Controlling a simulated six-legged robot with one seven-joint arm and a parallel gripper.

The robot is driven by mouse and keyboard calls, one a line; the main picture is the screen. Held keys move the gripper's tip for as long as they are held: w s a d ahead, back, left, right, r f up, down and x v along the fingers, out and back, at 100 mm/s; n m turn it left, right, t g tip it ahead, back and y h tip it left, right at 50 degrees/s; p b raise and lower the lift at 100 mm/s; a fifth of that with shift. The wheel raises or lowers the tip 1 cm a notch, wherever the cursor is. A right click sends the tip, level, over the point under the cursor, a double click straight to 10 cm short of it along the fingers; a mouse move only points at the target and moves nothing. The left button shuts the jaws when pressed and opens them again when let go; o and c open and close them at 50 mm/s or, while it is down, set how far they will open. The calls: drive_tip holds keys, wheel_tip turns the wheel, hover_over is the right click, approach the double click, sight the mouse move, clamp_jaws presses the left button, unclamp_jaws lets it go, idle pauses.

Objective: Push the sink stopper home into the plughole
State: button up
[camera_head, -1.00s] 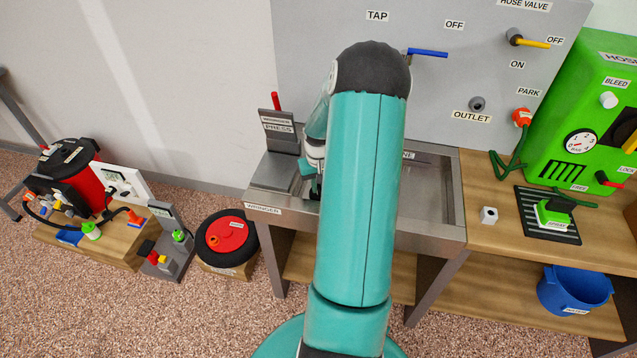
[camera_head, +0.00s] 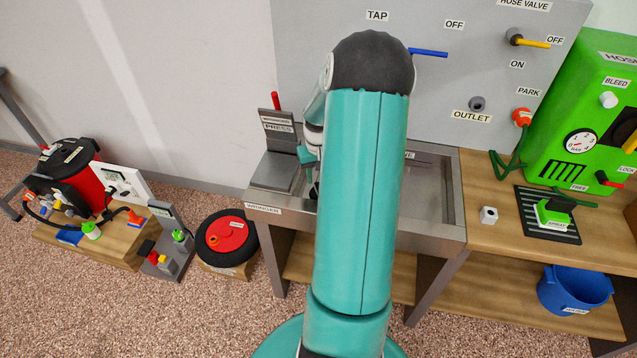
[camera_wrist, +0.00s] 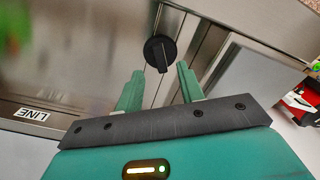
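A black round stopper with an upright grip (camera_wrist: 160,52) shows in the wrist view, just beyond my fingertips. It sits on or over the metal of the sink; I cannot tell whether it is seated in a hole. My gripper (camera_wrist: 160,88) has its two green fingers apart with nothing between them, pointing toward the stopper. In the head view the steel sink (camera_head: 430,215) is partly hidden behind my arm, and the stopper and plughole are not visible there. Part of my gripper shows at the left edge of the arm, over the sink's left side.
The wringer press (camera_head: 280,150) stands at the sink's left end. The tap's blue handle (camera_head: 428,52) is on the wall panel. The wrist view shows a LINE label (camera_wrist: 32,114).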

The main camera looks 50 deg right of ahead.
wheel_tip(320, 180, up, 9)
idle(1.1)
drive_tip(key=w+a+r+n+t+h, duration=0.1)
drive_tip(key=w+a+r+n, duration=0.1)
drive_tip(key=a+r, duration=0.7)
drive_tip(key=w+a+r+n+t+h, duration=0.15)
drive_tip(key=a+r, duration=0.35)
drive_tip(key=a, duration=0.9)
drive_tip(key=s+a+r+n+t+y, duration=0.1)
drive_tip(key=s+a+r+n, duration=0.1)
drive_tip(key=s+a, duration=0.3)
drive_tip(key=s+a+r+n+t+y, duration=0.1)
drive_tip(key=s+a, duration=0.4)
drive_tip(key=a, duration=0.8)
drive_tip(key=shift+s+r+n+t, duration=0.45)
drive_tip(key=shift+r+t, duration=0.1)
drive_tip(key=shift+r, duration=0.2)
drive_tip(key=shift+y, duration=0.25)
